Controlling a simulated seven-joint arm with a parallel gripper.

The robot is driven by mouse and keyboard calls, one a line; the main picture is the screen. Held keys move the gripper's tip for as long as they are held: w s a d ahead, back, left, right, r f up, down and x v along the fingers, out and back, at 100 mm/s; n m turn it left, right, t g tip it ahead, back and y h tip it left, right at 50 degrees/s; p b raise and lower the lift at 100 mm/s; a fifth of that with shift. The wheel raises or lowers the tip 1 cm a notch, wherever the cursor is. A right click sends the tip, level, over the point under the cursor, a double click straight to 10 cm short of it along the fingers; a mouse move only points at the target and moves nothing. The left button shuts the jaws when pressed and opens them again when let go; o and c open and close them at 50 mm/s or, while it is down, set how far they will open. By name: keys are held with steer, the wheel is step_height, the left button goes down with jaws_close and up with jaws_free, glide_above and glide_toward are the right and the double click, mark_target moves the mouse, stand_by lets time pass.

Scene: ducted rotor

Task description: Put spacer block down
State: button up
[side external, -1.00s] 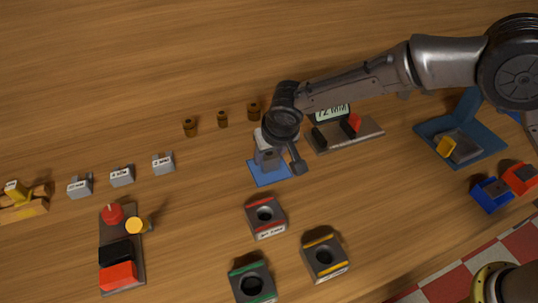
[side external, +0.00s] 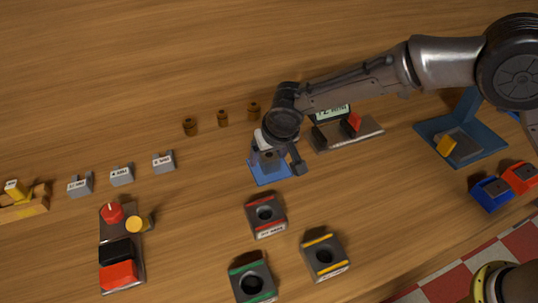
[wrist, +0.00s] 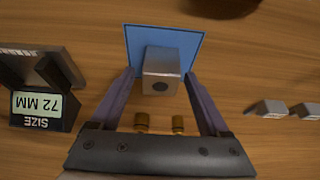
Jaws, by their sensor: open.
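The spacer block is a grey metal block with a dark round hole (wrist: 161,72). It rests on a blue square mat (wrist: 135,38), and in the side view it is partly hidden by my gripper on the same mat (side external: 262,178). My gripper (wrist: 163,80) is open, with one finger on each side of the block. In the wrist view there are gaps between the block and both fingers. In the side view my gripper (side external: 282,160) is low over the mat.
A gauge reading 72 MM (wrist: 40,105) stands close beside the mat. Several brown cylinders (side external: 223,118) stand behind. Small labelled grey blocks (side external: 122,175) lie left. Square blocks with round holes (side external: 266,215) stand in front. Bare wood lies between these groups.

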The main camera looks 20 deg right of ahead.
steer(key=v, duration=1.2)
steer(key=s+d+r, duration=0.3)
steer(key=d, duration=0.4)
steer(key=s+d+r, duration=0.3)
steer(key=s+d, duration=0.1)
steer(key=d, duration=0.4)
steer(key=s+d+r, duration=0.3)
steer(key=d, duration=0.4)
steer(key=s+d+f, duration=0.1)
steer(key=s+d, duration=0.3)
steer(key=s, duration=0.4)
steer(key=s+d+f+t, duration=0.1)
steer(key=s+d+f, duration=0.1)
steer(key=s+d, duration=0.3)
steer(key=shift+s+f, duration=0.2)
steer(key=shift+s, duration=1.8)
